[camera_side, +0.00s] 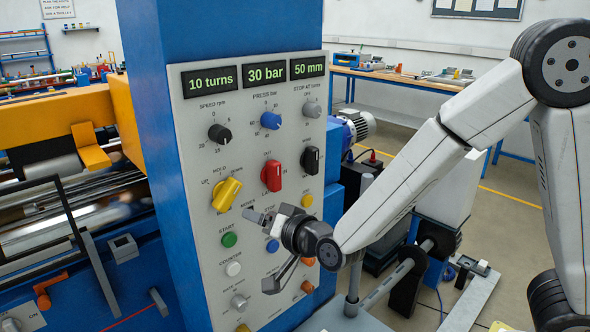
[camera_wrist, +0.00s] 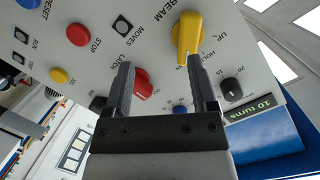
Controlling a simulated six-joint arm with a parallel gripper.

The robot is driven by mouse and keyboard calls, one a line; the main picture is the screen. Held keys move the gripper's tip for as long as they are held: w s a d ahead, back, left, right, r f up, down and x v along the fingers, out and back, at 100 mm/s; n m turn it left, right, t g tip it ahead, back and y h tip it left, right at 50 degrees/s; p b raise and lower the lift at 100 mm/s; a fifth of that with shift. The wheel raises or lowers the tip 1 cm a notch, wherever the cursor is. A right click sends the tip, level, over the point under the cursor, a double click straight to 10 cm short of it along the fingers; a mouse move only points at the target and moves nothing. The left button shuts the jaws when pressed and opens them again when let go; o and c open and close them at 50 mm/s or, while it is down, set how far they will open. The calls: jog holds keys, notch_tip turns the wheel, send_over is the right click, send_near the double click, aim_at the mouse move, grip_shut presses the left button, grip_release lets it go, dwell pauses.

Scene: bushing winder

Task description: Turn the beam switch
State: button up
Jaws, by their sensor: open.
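The beam switch is a large yellow knob (camera_side: 227,194) on the left of the grey control panel, with its bar tilted toward the upper right. In the wrist view the yellow knob (camera_wrist: 187,35) lies just beyond the tip of the right finger, beside lettering that seems to end in "EAM". My gripper (camera_side: 264,250) is in front of the panel, below and to the right of the yellow knob. Its fingers (camera_wrist: 163,70) are spread with nothing between them. The gripper appears apart from the knob. One finger partly covers a red knob (camera_wrist: 143,84).
The panel also bears a red knob (camera_side: 272,175), a black knob (camera_side: 311,160), a green button (camera_side: 229,239) and several other buttons close together. Displays (camera_side: 209,79) run along its top. An orange-and-blue winding machine (camera_side: 70,120) stands at the left.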

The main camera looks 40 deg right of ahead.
aim_at(232, 196)
jog(key=r+m+t, duration=0.1)
jog(key=a+r+t, duration=0.1)
jog(key=shift+w+a+r+m+h, duration=0.2)
jog(key=shift+a+r+m+h, duration=0.1)
jog(key=shift+m+h, duration=0.1)
jog(key=shift+w, duration=3.9)
grip_shut()
